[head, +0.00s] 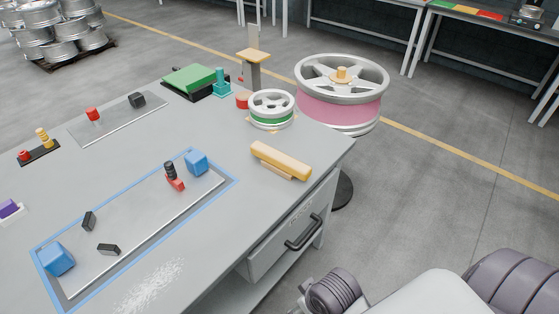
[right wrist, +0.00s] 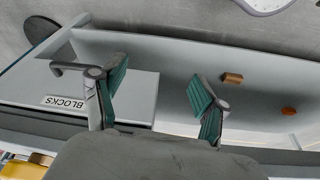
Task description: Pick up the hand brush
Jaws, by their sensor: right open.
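The hand brush (head: 280,160), a long yellow-tan block with a paler strip beneath, lies on the grey workbench (head: 225,225) near its right edge in the head view. My right gripper (right wrist: 158,78) shows in the right wrist view, its two teal-padded fingers apart and nothing between them. A drawer front labelled BLOCKS (right wrist: 65,103) is behind its left finger. A yellow thing (right wrist: 28,168) is cut off at the lower left of that view; I cannot tell whether it is the brush. My left gripper is not in view.
A drawer with a dark handle (head: 303,233) is below the brush's side. A small green-banded wheel (head: 271,108) stands behind the brush, and a large pink-banded wheel (head: 340,95) beyond the bench. A blue-edged tray (head: 140,225) holds several blocks. White powder (head: 150,287) lies in front.

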